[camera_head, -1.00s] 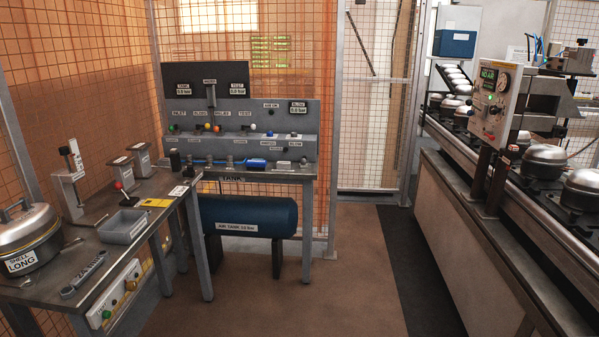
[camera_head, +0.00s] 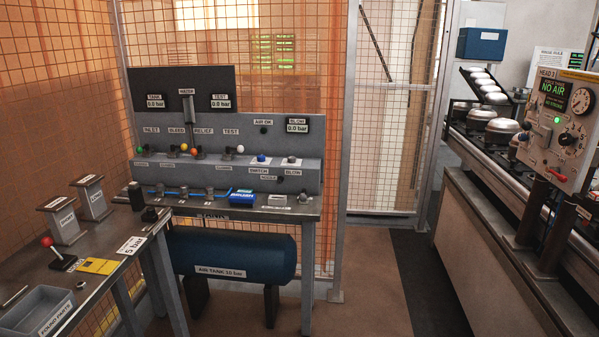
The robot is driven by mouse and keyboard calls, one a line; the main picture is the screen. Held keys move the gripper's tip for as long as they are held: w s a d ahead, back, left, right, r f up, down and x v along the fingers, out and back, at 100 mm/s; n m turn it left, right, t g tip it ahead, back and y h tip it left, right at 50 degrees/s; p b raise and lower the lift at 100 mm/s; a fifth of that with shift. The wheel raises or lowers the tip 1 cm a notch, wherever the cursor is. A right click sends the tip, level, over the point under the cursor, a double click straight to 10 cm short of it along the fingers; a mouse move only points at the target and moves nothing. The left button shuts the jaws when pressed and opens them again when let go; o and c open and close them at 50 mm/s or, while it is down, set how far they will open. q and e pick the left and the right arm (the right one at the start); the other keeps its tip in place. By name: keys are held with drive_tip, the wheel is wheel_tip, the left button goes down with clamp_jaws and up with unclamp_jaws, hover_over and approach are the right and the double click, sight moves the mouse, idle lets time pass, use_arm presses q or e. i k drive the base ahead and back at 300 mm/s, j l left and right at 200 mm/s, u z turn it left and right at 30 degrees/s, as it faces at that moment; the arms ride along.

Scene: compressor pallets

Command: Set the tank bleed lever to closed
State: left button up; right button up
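The grey test panel (camera_head: 305,178) stands on a bench in the middle of the camera_head view. Under its BLEED label (camera_head: 176,129) is the bleed lever with a yellow-orange knob (camera_head: 183,148), just left of a red-orange knob (camera_head: 194,152) under RELIEF. The small position labels below are too small to read, so I cannot tell the lever's setting. A green knob (camera_head: 140,149) is at the left and a white knob (camera_head: 240,149) at the right of the row. The blue air tank (camera_head: 225,252) lies under the bench. Neither of my grippers is in view.
A side bench at left carries a grey tray (camera_head: 38,310), a red-knobbed lever (camera_head: 47,241) and small stands. A conveyor with metal shells (camera_head: 501,130) and a control box (camera_head: 556,128) runs along the right. The brown floor between is clear. Wire mesh stands behind the panel.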

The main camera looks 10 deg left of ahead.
sight(185, 147)
drive_tip(key=i+l+u, duration=0.1)
drive_tip(key=i+u, duration=0.15)
drive_tip(key=i, duration=0.45)
drive_tip(key=i+u, duration=0.45)
drive_tip(key=i+l+u, duration=0.1)
drive_tip(key=i+u, duration=0.15)
drive_tip(key=u, duration=0.25)
drive_tip(key=i+l+u, duration=0.25)
drive_tip(key=u, duration=0.2)
drive_tip(key=i+l+u, duration=0.3)
drive_tip(key=u, duration=0.2)
drive_tip(key=i+l+u, duration=0.1)
drive_tip(key=l, duration=0.3)
drive_tip(key=i, duration=0.1)
